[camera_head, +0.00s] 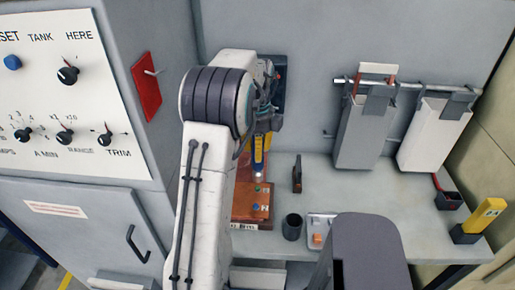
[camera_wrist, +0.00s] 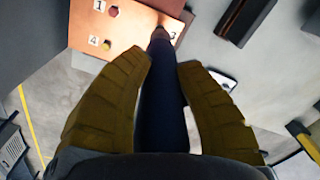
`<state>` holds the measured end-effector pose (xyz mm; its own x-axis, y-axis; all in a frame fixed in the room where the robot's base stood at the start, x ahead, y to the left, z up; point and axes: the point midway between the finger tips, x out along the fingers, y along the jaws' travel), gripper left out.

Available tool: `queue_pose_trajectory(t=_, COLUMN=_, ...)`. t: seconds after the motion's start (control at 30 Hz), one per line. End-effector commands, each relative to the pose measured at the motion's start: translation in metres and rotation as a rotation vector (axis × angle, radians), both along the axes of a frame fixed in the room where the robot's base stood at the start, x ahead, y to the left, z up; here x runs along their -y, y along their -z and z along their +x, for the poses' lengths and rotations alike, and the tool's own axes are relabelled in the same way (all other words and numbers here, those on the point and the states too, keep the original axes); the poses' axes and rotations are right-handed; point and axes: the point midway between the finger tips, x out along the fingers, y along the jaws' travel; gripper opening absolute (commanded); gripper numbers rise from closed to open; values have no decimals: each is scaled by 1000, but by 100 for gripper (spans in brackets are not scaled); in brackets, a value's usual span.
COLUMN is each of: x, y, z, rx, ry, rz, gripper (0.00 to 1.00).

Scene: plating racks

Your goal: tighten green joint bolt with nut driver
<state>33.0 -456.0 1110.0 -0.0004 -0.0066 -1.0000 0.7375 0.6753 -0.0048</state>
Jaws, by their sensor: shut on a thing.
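My gripper (camera_wrist: 163,65) is shut on the nut driver (camera_wrist: 163,105), whose dark blue handle runs between the two olive fingers. In the head view the nut driver (camera_head: 258,152) shows yellow and blue and points down over the copper-coloured plate (camera_head: 250,215). A small green bolt (camera_head: 258,189) shows on this plate, just below the driver's tip. I cannot tell whether they touch. In the wrist view the plate (camera_wrist: 140,30) carries number labels, a reddish bolt (camera_wrist: 114,11) and a yellowish bolt (camera_wrist: 106,45). The driver's end covers the plate near another label, and the green bolt is not visible there.
A dark cup (camera_head: 292,228) and a small tray (camera_head: 318,222) with an orange piece stand right of the plate. A dark upright tool (camera_head: 297,175) stands behind. Two racks hang on a rail (camera_head: 345,81). A yellow post (camera_head: 488,215) is at far right. A control cabinet (camera_head: 90,100) flanks the left.

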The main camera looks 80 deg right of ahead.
Motion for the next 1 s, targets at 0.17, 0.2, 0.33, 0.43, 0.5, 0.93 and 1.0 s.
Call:
queue_pose_trajectory(t=0.17, x=0, y=13, z=0, rx=0, ry=0, rz=-1, gripper=0)
queue_pose_trajectory(t=0.2, x=0, y=16, z=0, rx=0, ry=0, rz=0, gripper=0)
queue_pose_trajectory(t=0.33, x=0, y=25, z=0, rx=0, ry=0, rz=0, gripper=0)
queue_pose_trajectory(t=0.43, x=0, y=32, z=0, rx=0, ry=0, rz=0, gripper=0)
queue_pose_trajectory(t=0.5, x=0, y=36, z=0, rx=0, ry=0, rz=-1, gripper=0)
queue_pose_trajectory(t=0.93, x=0, y=46, z=0, rx=0, ry=0, rz=-1, gripper=0)
queue_pose_trajectory(t=1.0, x=0, y=46, z=0, rx=0, ry=0, rz=-1, gripper=0)
